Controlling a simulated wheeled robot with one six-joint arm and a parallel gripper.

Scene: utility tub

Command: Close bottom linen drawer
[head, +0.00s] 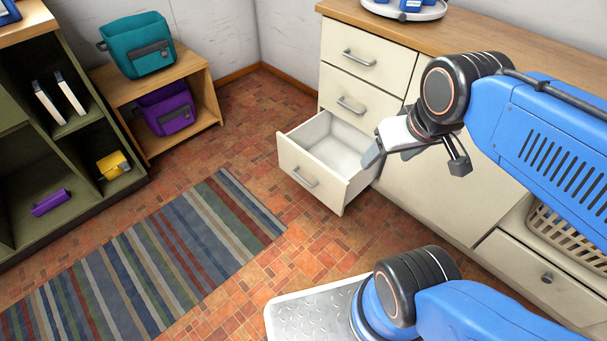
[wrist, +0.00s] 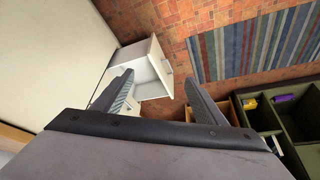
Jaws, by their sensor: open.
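The bottom drawer (head: 310,172) of the left stack in the cream cabinet is pulled out and looks empty inside. It has a grey bar handle (head: 305,178) on its front. In the wrist view the open drawer (wrist: 152,72) shows beyond my fingers. My gripper (head: 415,160) is open, at the right of the drawer in the head view and in front of the cabinet. One finger overlaps the drawer's right side in the picture; I cannot tell whether it touches. In the wrist view my gripper (wrist: 165,95) has its two fingers wide apart with nothing held.
Two shut drawers (head: 352,80) sit above the open one. A laundry basket (head: 570,237) and another drawer (head: 540,275) are at the lower right. A striped rug (head: 150,260) lies on the tiled floor. Floor before the drawer is clear.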

